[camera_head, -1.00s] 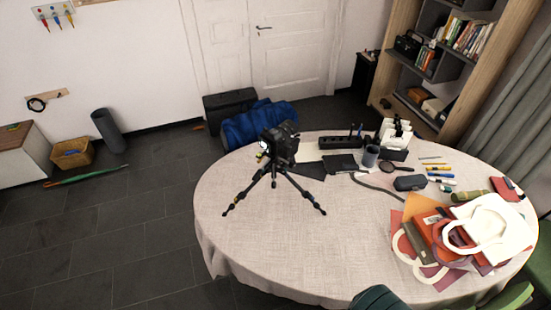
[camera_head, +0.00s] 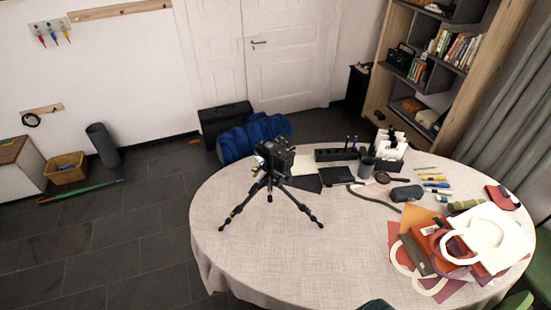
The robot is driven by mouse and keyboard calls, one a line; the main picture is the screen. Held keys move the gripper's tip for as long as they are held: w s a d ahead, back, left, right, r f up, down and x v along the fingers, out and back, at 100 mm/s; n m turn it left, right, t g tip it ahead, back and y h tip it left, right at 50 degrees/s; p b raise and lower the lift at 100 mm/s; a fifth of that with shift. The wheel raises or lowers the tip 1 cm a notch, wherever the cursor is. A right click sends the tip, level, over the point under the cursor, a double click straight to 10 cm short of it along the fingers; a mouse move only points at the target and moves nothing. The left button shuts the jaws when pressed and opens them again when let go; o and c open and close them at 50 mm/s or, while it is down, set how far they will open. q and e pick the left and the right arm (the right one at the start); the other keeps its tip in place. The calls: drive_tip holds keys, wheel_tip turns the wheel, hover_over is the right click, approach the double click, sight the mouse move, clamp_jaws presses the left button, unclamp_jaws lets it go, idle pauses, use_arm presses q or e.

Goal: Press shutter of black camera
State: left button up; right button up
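The black camera (camera_head: 276,154) sits on top of a small black tripod (camera_head: 268,190) near the left part of the round table (camera_head: 300,262). The tripod's legs are spread and stand on the pale tablecloth. The shutter button is too small to make out. Neither my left gripper nor my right gripper is in view.
Behind the camera are a black organiser (camera_head: 336,154), a dark cup (camera_head: 367,166) and a white holder (camera_head: 389,150). Bags (camera_head: 487,238) and pouches crowd the table's right side. A chair back (camera_head: 376,305) shows at the bottom. The cloth in front of the tripod is clear.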

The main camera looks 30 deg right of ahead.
clamp_jaws()
idle(1.4)
